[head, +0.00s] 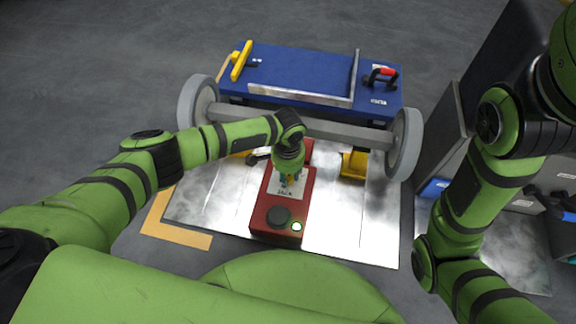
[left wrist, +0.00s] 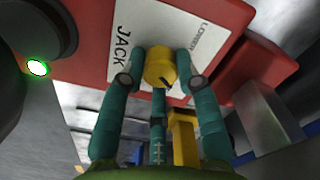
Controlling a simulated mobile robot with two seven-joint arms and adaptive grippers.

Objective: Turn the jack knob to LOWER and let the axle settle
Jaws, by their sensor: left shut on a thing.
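The red jack unit (head: 270,212) stands on the floor plate with a white label reading JACK. The left wrist view shows its yellow knob (left wrist: 158,66) beside the word LOWER, with a dark mark on its near edge. My left gripper (head: 290,183) reaches down onto the label, its teal fingers (left wrist: 160,76) closed around the knob. In the head view the gripper hides the knob. The grey axle (head: 340,131) spans two wheels behind the jack. Whether it rests on the yellow support (head: 355,163) I cannot tell. My right arm shows, but its gripper does not clearly show.
The jack has a black round button (head: 278,216) and a lit greenish lamp (head: 296,226). A blue chassis panel (head: 300,72) with a yellow handle (head: 241,61) and a red-black handle (head: 381,77) lies behind the axle. A dark cabinet (head: 490,70) stands right.

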